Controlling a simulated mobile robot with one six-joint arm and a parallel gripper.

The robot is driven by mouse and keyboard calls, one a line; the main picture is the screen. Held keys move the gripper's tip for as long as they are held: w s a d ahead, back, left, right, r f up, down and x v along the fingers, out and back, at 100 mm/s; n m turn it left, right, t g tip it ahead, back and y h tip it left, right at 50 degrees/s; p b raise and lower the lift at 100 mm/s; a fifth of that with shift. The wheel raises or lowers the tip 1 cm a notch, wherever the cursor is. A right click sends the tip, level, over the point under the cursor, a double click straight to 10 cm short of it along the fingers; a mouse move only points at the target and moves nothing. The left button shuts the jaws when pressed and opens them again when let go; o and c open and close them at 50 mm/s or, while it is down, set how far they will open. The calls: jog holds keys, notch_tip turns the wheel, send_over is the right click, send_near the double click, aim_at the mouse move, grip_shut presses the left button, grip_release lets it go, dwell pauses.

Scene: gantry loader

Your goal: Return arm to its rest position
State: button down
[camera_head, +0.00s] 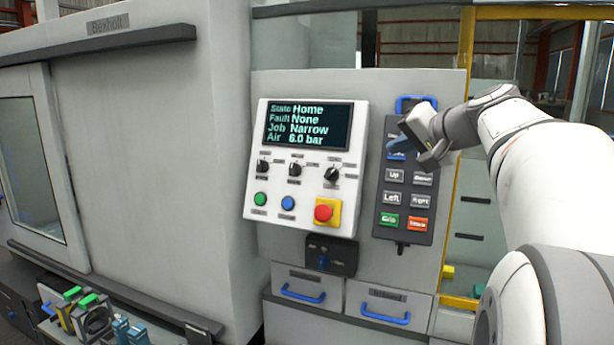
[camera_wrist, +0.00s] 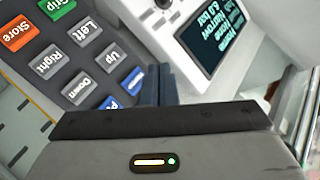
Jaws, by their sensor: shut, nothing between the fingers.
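My gripper (camera_head: 396,144) is at the upper part of the dark keypad pendant (camera_head: 404,237), in front of its top buttons. In the wrist view my gripper (camera_wrist: 162,72) has its two dark fingers together with nothing between them. The pendant also shows in the wrist view (camera_wrist: 22,75), with its Up, Down, Left, Right, Grip and Store buttons. The fingers hide part of the top buttons. I cannot tell whether the fingertips touch the pendant. My arm reaches in from the right.
The control panel (camera_head: 254,178) has a screen (camera_head: 308,125) reading State Home, Fault None, Job Narrow, Air 6.0 bar. It carries knobs and a red stop button (camera_head: 324,212). Below are two drawers with blue handles (camera_head: 303,296). A yellow frame post (camera_head: 452,215) stands right of the pendant.

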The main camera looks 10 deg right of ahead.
jog(key=s+a+f+n+g, duration=0.1)
jog(key=s+a+f+g, duration=0.25)
jog(key=a+f, duration=0.35)
jog(key=s+a+f+n+g, duration=0.2)
jog(key=s+a+f, duration=0.3)
jog(key=f, duration=0.5)
jog(key=s+a+f+n+g+h, duration=0.1)
jog(key=s+a+f+n+g, duration=0.1)
jog(key=s+f, duration=0.6)
jog(key=s+a+f+n+g+h, duration=0.2)
jog(key=s+f, duration=0.5)
jog(key=f, duration=0.2)
jog(key=shift+s+a+g+h, duration=0.25)
jog(key=shift+s+g+h, duration=0.05)
jog(key=shift+s+g, duration=0.05)
jog(key=shift+f, duration=0.1)
